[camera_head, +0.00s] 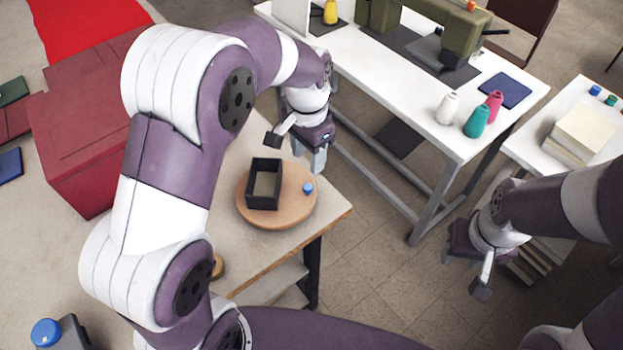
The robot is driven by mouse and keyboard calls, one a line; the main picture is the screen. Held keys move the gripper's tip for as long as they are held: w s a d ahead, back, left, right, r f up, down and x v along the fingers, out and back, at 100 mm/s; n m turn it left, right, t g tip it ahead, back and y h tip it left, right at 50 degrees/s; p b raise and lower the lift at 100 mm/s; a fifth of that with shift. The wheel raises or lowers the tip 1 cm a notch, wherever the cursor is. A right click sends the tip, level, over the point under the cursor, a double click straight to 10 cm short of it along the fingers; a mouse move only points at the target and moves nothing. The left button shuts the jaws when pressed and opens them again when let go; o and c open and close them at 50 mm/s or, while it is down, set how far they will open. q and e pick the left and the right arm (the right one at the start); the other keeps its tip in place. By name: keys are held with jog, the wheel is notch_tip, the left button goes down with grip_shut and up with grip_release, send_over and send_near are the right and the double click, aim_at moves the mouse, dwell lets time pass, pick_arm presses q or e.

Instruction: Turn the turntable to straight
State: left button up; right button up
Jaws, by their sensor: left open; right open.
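The turntable (288,211) is a round wooden disc near the right end of a pale table. A black open-topped box (264,186) stands on its left part, and a small blue-topped item (308,187) sits near its right edge. My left gripper (297,153) is open and empty above the turntable's far side, behind the black box. I cannot tell whether a finger touches the disc. My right gripper (466,276) is open and empty, out to the right over the floor, well apart from the turntable.
A white table (390,78) at the back bears a green sewing machine (455,40), thread cones (476,121) and a blue cloth (504,90). A white side table (535,140) stands at the right. A dark red block (85,140) stands at the left. Floor is clear between tables.

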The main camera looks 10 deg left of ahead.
aim_at(308, 187)
pick_arm(q)
notch_tip(308, 187, down, 10)
jog(key=shift+a+f+p, duration=0.1)
jog(key=shift+p, duration=0.55)
grip_shut()
